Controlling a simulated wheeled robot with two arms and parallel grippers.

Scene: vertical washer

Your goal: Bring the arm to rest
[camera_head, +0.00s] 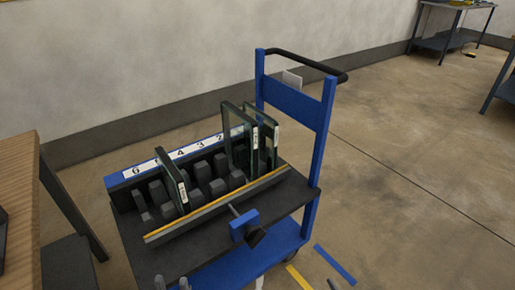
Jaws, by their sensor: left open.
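Only the two grey fingertips of my left gripper (172,284) show, at the bottom edge in the head view. They stand apart with nothing seen between them, in front of the near side of the cart. The rest of my left arm is out of frame. My right gripper is not in view. The blue and dark cart (300,190) carries a slotted rack (153,208) with a numbered strip (180,155). Thin glass-like plates stand in the rack: a tilted one (172,180) at the left and two upright ones, a taller one (238,138) and another (268,135), at the right.
A wooden table (18,170) stands at the left edge, with part of a dark object (3,240) on it. A wall runs behind. Open floor (420,190) lies to the right, with another table (455,8) far back.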

